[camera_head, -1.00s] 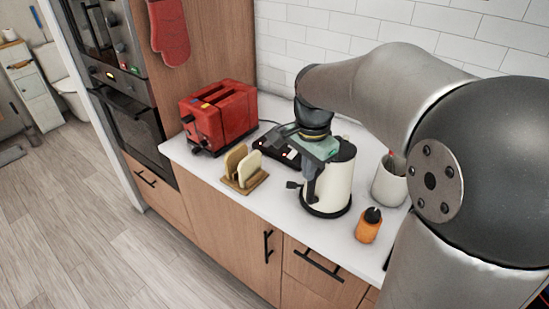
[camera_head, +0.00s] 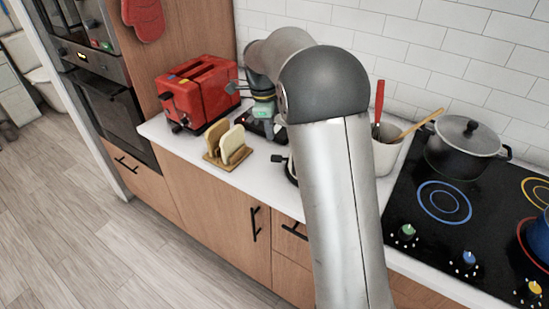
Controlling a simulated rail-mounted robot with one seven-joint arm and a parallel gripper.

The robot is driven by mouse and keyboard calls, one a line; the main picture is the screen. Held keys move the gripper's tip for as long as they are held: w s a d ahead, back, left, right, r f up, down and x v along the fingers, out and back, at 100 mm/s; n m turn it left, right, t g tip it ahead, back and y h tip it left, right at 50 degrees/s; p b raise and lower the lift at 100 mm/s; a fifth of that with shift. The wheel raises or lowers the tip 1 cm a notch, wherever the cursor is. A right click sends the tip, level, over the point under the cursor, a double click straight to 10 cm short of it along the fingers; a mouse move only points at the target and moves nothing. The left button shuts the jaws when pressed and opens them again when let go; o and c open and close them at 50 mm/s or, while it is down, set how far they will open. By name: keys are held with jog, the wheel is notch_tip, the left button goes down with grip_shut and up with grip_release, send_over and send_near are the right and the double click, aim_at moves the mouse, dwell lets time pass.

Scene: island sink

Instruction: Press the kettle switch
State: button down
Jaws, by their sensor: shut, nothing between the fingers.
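The kettle is almost wholly hidden behind my arm in the head view. Only a sliver of its pale body and dark base (camera_head: 291,172) shows at the arm's left edge, with a small black lever-like part (camera_head: 278,158), probably the switch, sticking out to the left.
A toast rack (camera_head: 215,160) with bread slices stands in front of the toaster. A white utensil pot (camera_head: 386,152), a lidded pot (camera_head: 462,150) and the black hob (camera_head: 420,215) lie to the right. The tiled wall is behind.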

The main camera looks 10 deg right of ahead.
aim_at(272, 157)
jog(key=shift+s+d+f+b, duration=0.1)
jog(key=shift+d+f+b, duration=0.1)
jog(key=shift+f+b, duration=1.35)
jog(key=shift+s+d+f+b, duration=0.15)
jog(key=shift+f+b, duration=0.95)
jog(key=shift+f, duration=0.85)
jog(key=shift+w, duration=0.1)
notch_tip(272, 157, down, 2)
jog(key=shift+f+b, duration=0.1)
jog(key=shift+b, duration=0.6)
jog(key=shift+r, duration=0.3)
jog(key=shift+a+r+p, duration=0.1)
jog(key=shift+a+p, duration=0.05)
jog(key=shift+p, duration=0.2)
jog(key=shift+w+a+r+p, duration=0.25)
jog(key=shift+a+p, duration=0.15)
jog(key=shift+a, duration=0.1)
jog(key=shift+w+a+r+p, duration=0.2)
jog(key=shift+a+p, duration=0.15)
jog(key=shift+a, duration=0.15)
jog(key=shift+w+a, duration=0.1)
jog(key=shift+a, duration=0.2)
